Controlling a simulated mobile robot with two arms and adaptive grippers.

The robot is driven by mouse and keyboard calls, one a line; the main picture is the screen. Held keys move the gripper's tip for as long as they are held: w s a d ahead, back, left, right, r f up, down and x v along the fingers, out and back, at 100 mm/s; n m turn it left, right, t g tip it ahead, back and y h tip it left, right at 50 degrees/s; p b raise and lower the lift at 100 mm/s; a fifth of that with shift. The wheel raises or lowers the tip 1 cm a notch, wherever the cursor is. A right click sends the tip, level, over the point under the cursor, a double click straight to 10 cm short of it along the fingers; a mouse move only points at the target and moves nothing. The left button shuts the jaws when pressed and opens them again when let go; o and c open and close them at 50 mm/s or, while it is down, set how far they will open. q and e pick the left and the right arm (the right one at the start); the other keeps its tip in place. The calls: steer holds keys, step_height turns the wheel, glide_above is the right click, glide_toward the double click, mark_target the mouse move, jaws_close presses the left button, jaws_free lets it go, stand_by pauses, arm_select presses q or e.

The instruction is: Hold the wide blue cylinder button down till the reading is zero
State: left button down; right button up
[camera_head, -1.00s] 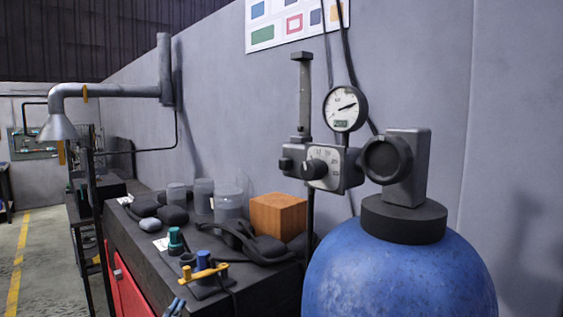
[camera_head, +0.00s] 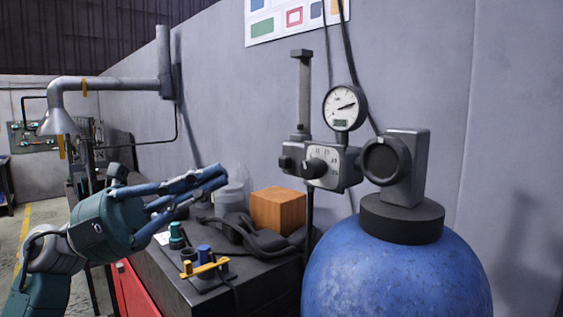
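A small blue cylinder (camera_head: 204,254), which looks like the button, stands upright on a little dark fixture with a yellow lever (camera_head: 205,268) near the front of the dark bench. My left gripper (camera_head: 222,178) comes in from the left, its blue fingers pointing right, above and apart from the cylinder. The fingers overlap from this side, so their opening is unclear; I see nothing held. A round gauge (camera_head: 345,108) on the wall unit has its needle pointing right and slightly up; its small digital display is too small to read. My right gripper is out of view.
The dark bench (camera_head: 178,290) also holds a teal-capped item (camera_head: 177,236), an orange-brown block (camera_head: 278,211), dark straps and clear jars (camera_head: 229,198). A large blue tank (camera_head: 398,280) with a black collar stands at the right.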

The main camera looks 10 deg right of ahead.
mark_target(285, 162)
arm_select(q)
steer(key=shift+w, duration=0.15)
steer(key=w+d+p, duration=0.1)
steer(key=w+d, duration=0.4)
steer(key=d, duration=0.2)
stand_by(0.4)
stand_by(0.7)
steer(key=shift+d+p, duration=0.1)
steer(key=shift+p, duration=0.2)
stand_by(0.4)
steer(key=shift+w+d, duration=0.25)
steer(key=shift+d, duration=0.05)
steer(key=shift+w+d, duration=0.3)
steer(key=shift+d, duration=0.1)
stand_by(0.8)
stand_by(0.9)
